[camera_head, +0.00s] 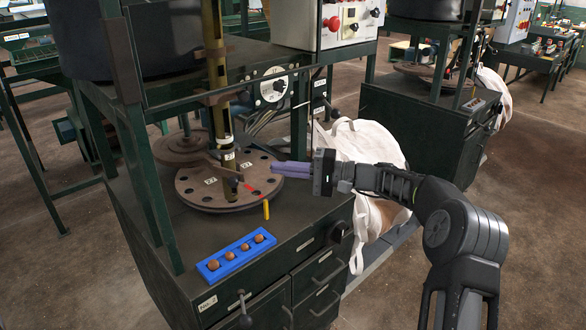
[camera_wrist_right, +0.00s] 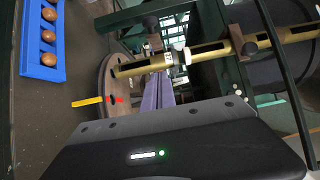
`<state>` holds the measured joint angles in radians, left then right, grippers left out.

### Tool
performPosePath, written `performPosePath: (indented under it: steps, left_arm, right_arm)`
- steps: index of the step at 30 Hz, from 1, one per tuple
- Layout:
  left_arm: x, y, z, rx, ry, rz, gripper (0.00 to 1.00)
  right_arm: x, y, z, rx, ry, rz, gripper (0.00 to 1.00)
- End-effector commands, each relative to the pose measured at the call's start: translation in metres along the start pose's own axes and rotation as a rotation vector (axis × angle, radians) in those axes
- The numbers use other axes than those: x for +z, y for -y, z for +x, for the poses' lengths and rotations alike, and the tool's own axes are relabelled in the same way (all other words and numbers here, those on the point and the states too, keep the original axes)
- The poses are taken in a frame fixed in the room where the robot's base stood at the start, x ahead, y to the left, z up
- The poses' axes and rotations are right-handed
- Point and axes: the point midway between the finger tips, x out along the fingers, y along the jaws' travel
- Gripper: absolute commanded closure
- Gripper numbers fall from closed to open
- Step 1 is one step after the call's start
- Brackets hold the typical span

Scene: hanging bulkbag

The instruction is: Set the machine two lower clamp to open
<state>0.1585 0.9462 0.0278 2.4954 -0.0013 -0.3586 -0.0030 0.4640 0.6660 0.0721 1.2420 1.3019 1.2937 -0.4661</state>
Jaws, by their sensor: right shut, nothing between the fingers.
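The near machine is a green frame with a brown round plate (camera_head: 215,196) on its cabinet top and a brass tube (camera_head: 216,85) standing over it. A red lever (camera_head: 251,188) and a yellow upright handle (camera_head: 266,210) are at the plate's front edge; they also show in the wrist view, yellow handle (camera_wrist_right: 87,101) and red lever (camera_wrist_right: 118,100). I cannot tell which part is the lower clamp. My right gripper (camera_head: 277,168) has purple fingers, shut and empty, at the plate's right side; its fingers (camera_wrist_right: 158,90) also show in the wrist view. My left gripper is out of view.
A blue tray (camera_head: 225,264) with several brown balls lies on the cabinet top. A white bag (camera_head: 365,146) hangs right of the cabinet, behind my right forearm. A white control box (camera_head: 345,24) stands behind. A second similar machine (camera_head: 415,120) is at the back right.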

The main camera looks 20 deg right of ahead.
Motion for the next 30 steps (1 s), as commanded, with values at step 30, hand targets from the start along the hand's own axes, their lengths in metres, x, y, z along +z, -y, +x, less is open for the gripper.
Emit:
performPosePath:
  steps: [30]
  left_arm:
    - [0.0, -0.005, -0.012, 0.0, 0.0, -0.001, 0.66]
  right_arm:
    - [0.039, 0.0, 0.064, 0.0, -0.001, -0.001, 1.0]
